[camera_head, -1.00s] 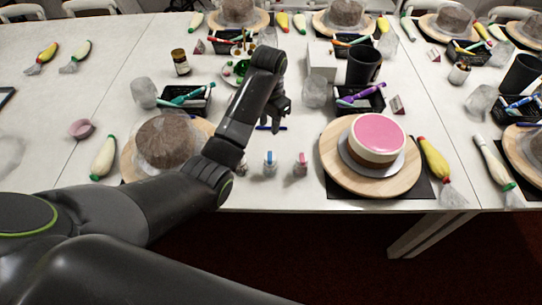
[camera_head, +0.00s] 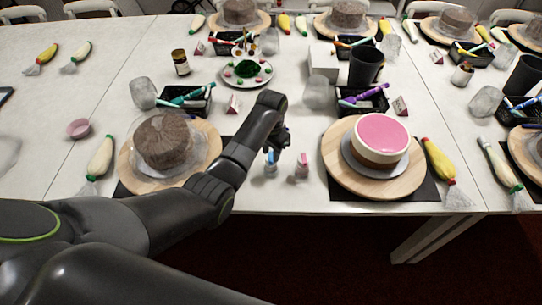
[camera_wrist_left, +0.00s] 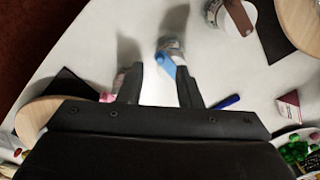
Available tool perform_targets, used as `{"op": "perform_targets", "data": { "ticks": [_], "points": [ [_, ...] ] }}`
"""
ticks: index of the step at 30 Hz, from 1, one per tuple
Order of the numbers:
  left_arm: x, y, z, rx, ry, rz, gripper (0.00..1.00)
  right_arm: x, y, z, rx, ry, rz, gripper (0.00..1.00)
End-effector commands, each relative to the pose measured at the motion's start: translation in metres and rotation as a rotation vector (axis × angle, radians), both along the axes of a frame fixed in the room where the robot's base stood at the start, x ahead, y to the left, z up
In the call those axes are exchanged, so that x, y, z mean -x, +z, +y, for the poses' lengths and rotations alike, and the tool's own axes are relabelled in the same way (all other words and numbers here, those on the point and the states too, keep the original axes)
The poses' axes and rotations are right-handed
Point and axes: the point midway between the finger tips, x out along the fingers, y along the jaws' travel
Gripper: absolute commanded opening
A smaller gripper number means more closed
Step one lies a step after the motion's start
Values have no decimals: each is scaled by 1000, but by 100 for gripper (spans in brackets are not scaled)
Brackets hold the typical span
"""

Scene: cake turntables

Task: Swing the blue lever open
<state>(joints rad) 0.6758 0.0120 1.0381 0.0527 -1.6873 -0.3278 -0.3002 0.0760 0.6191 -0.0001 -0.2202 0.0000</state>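The blue lever (camera_head: 270,157) tops a small clear bottle-like piece near the table's front edge, between the two turntables; a similar piece with a pink top (camera_head: 302,160) stands just right of it. In the left wrist view the blue lever (camera_wrist_left: 166,63) lies between and just beyond the fingertips, closer to the right-hand finger. The pink-topped piece (camera_wrist_left: 119,82) is partly hidden by the other finger. My left gripper (camera_head: 284,143) is open, with a clear gap between its fingers (camera_wrist_left: 159,72); contact with the lever cannot be told. My right gripper is out of view.
A pink-topped cake (camera_head: 381,135) sits on a wooden turntable (camera_head: 340,178) to the right. A brown cake (camera_head: 163,140) on another turntable is to the left. A blue pen (camera_wrist_left: 226,102) lies beside the gripper. A decorated plate (camera_head: 247,72) is farther back.

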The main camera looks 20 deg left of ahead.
Motion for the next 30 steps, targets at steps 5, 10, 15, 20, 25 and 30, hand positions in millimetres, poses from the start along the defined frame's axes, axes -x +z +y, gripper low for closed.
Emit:
{"op": "perform_targets", "data": {
  "ticks": [5, 10, 15, 20, 25, 30],
  "points": [
    [0, -22, 0, 0, 0, 1, 32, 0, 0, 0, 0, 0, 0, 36],
    [0, -30, 0, -1, 0, 0, 32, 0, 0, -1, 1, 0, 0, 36],
    [0, -32, 0, -1, 0, 0, 32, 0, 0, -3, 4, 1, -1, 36],
    [0, -31, 0, 0, 0, 0, 26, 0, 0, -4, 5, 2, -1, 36],
    [0, -31, 0, 0, 0, 0, 4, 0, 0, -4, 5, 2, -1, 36],
    [0, -31, 0, 0, 0, 0, 0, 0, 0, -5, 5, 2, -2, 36]
  ]
}}
